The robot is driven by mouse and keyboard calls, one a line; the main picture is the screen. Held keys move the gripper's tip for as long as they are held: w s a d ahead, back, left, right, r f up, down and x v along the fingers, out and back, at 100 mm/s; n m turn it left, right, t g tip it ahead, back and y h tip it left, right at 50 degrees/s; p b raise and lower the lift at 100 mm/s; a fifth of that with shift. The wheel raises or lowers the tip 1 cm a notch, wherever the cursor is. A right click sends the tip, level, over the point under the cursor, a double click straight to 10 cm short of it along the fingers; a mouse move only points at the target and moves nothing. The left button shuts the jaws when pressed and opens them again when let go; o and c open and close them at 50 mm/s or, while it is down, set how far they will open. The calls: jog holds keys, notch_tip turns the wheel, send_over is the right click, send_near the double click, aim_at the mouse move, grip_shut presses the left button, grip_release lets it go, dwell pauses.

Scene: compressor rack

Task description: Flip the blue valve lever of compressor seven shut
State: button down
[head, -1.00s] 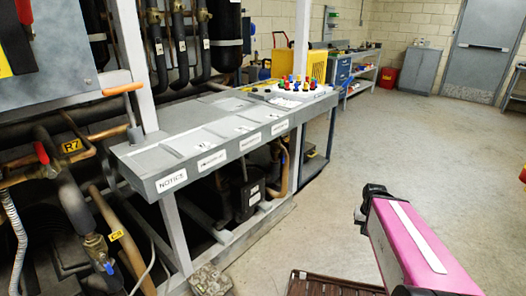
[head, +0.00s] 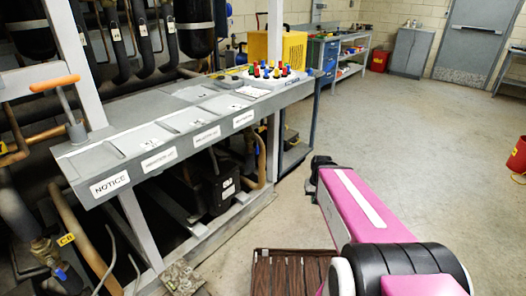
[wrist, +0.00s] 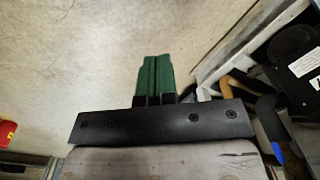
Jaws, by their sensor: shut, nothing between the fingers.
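A small blue valve lever (head: 61,274) shows at the lower left of the head view, on a brass valve (head: 42,250) below the grey bench. A yellow tag (head: 66,239) is on the copper pipe beside it; its text is too small to read surely. I cannot tell whether this is compressor seven's lever. My gripper (wrist: 155,60) shows in the wrist view, its green fingers together and empty over bare floor. In the head view my pink arm is at the lower right, well away from the lever, and the fingers cannot be made out.
The grey bench (head: 190,118) has an orange-handled lever (head: 66,95) and a panel of coloured knobs (head: 270,72). A brown slatted pallet (head: 290,265) lies on the floor beside my arm. A red bin (head: 379,60) stands far back. Open floor lies to the right.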

jog(key=w+a+f+y, duration=0.3)
jog(key=w+a+y, duration=0.3)
jog(key=w, duration=0.5)
jog(key=w+a+r+y, duration=0.1)
jog(key=w+y, duration=0.4)
jog(key=w, duration=0.6)
jog(key=w+a+r+t+y, duration=0.1)
jog(key=w+r+y, duration=0.3)
jog(key=w, duration=0.8)
jog(key=a+y, duration=0.1)
jog(key=y, duration=0.1)
jog(key=shift+r+m+y, duration=0.3)
jog(key=shift+r+m, duration=0.05)
jog(key=shift+m, duration=0.05)
send_near(257, 147)
jog(key=w+a+f, duration=0.3)
jog(key=w+a, duration=0.1)
jog(key=w, duration=0.1)
jog(key=shift+s+a+r, duration=0.1)
jog(key=shift+s+a, duration=1.2)
